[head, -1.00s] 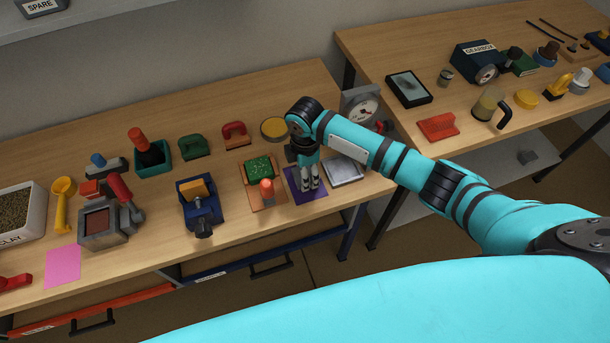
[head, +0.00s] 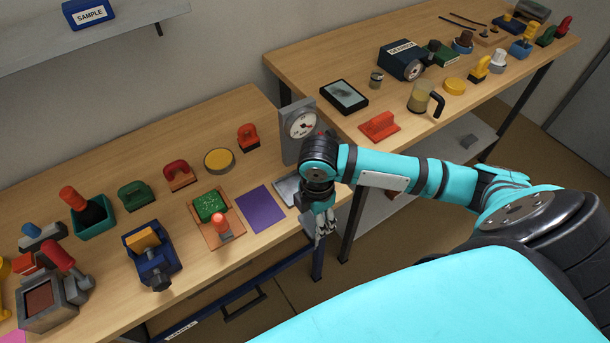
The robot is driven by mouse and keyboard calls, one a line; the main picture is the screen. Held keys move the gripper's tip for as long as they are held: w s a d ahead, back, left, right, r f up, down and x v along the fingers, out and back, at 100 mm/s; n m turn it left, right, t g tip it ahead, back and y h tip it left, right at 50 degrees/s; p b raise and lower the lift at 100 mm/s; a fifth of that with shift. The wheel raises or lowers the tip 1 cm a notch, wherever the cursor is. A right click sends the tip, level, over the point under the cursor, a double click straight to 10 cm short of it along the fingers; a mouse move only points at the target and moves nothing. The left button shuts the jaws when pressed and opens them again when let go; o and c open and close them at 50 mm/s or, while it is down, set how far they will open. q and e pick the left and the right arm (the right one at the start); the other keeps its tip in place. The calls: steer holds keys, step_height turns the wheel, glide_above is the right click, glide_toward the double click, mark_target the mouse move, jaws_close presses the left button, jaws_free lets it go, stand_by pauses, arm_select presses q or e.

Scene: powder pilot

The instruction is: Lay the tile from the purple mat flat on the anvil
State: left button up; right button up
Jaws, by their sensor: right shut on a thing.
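The purple mat (head: 261,208) lies bare on the near bench, with no tile on it. My right gripper (head: 325,228) is to the right of the mat, fingers pointing down, around the bench's front right corner. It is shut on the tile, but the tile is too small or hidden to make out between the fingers. A silver plate (head: 287,190) lies just behind and left of the gripper, partly covered by my wrist. A grey dial instrument (head: 299,125) stands behind it. I cannot tell for certain which thing is the anvil. My left gripper is not in view.
Left of the mat are a wooden board with a green pad (head: 210,204), a blue vise (head: 152,256) and a grey press with a red handle (head: 48,300).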

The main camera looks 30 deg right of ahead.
stand_by(0.5)
steer(key=shift+w+a+r+m, duration=0.15)
steer(key=shift+r+m, duration=0.25)
steer(key=shift+r, duration=0.05)
steer(key=a+r+m, duration=0.4)
steer(key=r+m, duration=1.1)
steer(key=m, duration=0.2)
steer(key=shift+s+r+m, duration=0.2)
steer(key=shift+s+m, duration=0.05)
steer(key=shift+m, duration=0.05)
